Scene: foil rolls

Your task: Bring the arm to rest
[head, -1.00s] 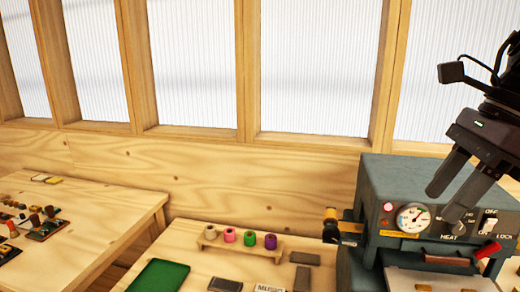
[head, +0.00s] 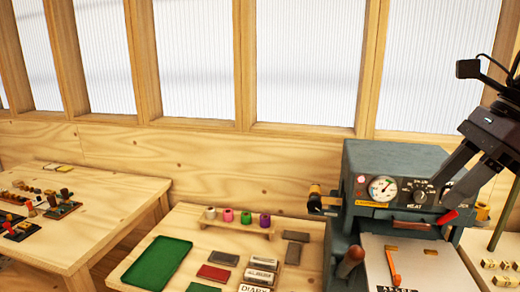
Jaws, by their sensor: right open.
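My right gripper (head: 437,203) comes in from the right edge on its black arm. Its two dark fingers are spread with a gap and nothing shows between them. It hangs in front of or over the right part of the grey-blue stamping machine (head: 400,160), overlapping the panel beside the round dial (head: 383,189). I cannot tell the exact distance to the panel. My left gripper is not in view. Foil rolls in white (head: 210,213), pink (head: 228,215), green (head: 246,217) and purple (head: 265,220) stand on a wooden rack (head: 235,227).
A green tray (head: 157,262) and several dark or labelled blocks lie on the wooden table left of the machine. An orange hook-shaped piece (head: 393,265) lies on the machine's pale bed. Another table (head: 100,210) stands at the left. A wooden wall with windows closes the back.

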